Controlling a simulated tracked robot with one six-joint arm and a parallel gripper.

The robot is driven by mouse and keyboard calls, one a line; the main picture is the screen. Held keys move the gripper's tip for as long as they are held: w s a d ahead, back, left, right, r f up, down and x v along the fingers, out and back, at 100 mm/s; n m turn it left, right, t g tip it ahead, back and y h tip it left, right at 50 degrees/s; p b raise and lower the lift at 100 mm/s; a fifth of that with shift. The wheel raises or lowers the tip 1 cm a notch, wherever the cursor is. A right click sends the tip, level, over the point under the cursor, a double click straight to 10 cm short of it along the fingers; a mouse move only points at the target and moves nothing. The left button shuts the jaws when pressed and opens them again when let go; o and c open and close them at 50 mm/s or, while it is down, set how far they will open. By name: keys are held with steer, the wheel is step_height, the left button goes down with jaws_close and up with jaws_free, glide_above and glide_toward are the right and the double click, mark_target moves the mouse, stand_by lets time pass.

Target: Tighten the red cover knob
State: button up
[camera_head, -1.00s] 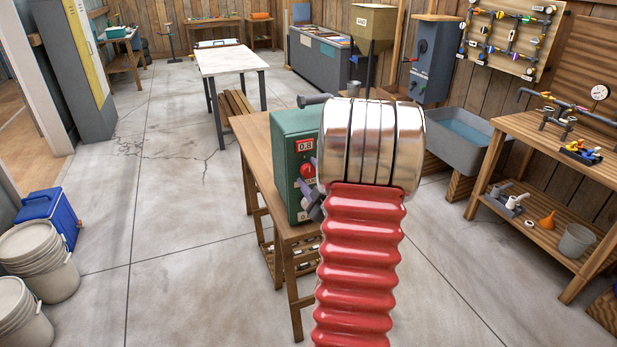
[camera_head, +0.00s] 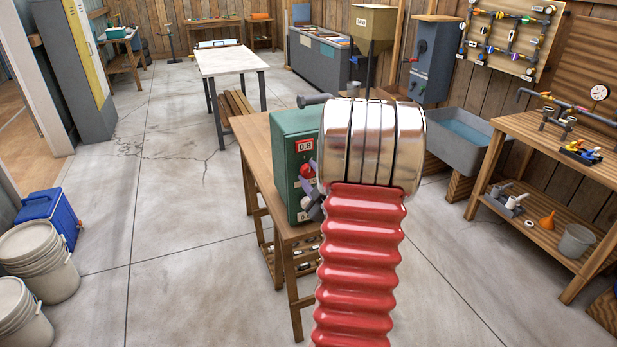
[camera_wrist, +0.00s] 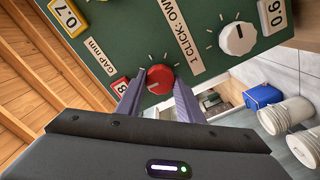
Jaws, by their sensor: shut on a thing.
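The red knob (camera_wrist: 160,80) with a white mark sits on the face of a green box (camera_head: 292,150). In the wrist view it lies between the two purple-grey fingers of my gripper (camera_wrist: 157,86), which are shut on it from both sides. In the head view the knob (camera_head: 306,169) shows only in part, behind a finger. My gripper (camera_head: 309,185) reaches the box's front face there, and my own arm hides the box's right side. The knob has white tick marks around it.
A white knob (camera_wrist: 237,38) sits on the same face, beside a white label strip (camera_wrist: 172,48). The box stands on a wooden bench (camera_head: 257,150). A blue cooler (camera_head: 48,218) and white buckets (camera_head: 37,260) stand at left. The concrete floor between is clear.

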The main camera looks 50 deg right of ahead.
steer(key=m, duration=0.4)
steer(key=shift+f+m, duration=0.3)
steer(key=m, duration=0.3)
steer(key=shift+m, duration=0.3)
steer(key=m, duration=0.4)
steer(key=shift+a+f, duration=0.1)
steer(key=m, duration=0.4)
steer(key=shift+m, duration=0.3)
steer(key=o, duration=1.1)
steer(key=shift+r, duration=0.25)
